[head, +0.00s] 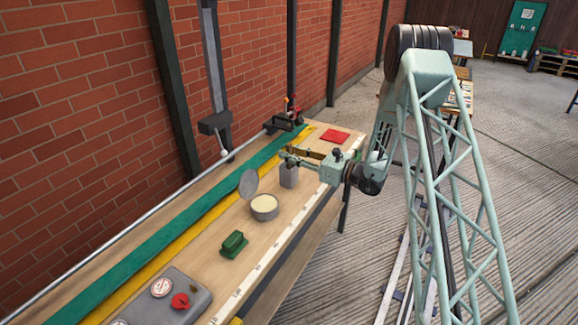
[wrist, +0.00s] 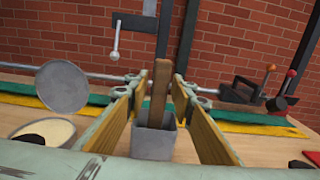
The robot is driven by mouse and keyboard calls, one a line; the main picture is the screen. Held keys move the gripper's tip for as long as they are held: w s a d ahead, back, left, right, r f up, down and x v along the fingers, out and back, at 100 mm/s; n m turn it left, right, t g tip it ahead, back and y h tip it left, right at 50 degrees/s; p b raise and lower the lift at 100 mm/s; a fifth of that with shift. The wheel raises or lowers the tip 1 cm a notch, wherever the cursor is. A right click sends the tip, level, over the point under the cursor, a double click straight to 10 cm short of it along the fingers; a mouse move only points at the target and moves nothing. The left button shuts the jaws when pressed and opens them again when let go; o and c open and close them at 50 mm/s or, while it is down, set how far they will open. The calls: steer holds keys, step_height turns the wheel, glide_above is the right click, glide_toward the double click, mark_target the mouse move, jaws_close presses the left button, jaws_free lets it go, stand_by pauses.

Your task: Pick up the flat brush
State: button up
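The flat brush (wrist: 160,88) shows in the wrist view as an upright brown wooden handle rising from a grey square pot (wrist: 152,144). Its lower end is hidden inside the pot. The pot also shows in the head view (head: 289,177), on the bench below my gripper (head: 300,156). In the wrist view, my gripper (wrist: 158,84) is open, with one yellow-faced finger to the left of the handle and the other to the right. Gaps show between the handle and both fingers. I cannot tell how deep the handle lies between them.
A round tin (head: 264,207) with a raised lid (head: 248,184) stands next to the pot. A green block (head: 234,244) and a gauge panel (head: 172,300) are nearer. A red pad (head: 335,136) and a lever clamp (head: 287,121) lie beyond. The brick wall (head: 100,110) runs behind the bench.

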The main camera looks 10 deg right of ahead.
steer(key=c, duration=0.6)
steer(key=shift+r, duration=0.1)
step_height(320, 180, up, 18)
steer(key=p, duration=0.2)
steer(key=shift+p, duration=0.3)
stand_by(0.9)
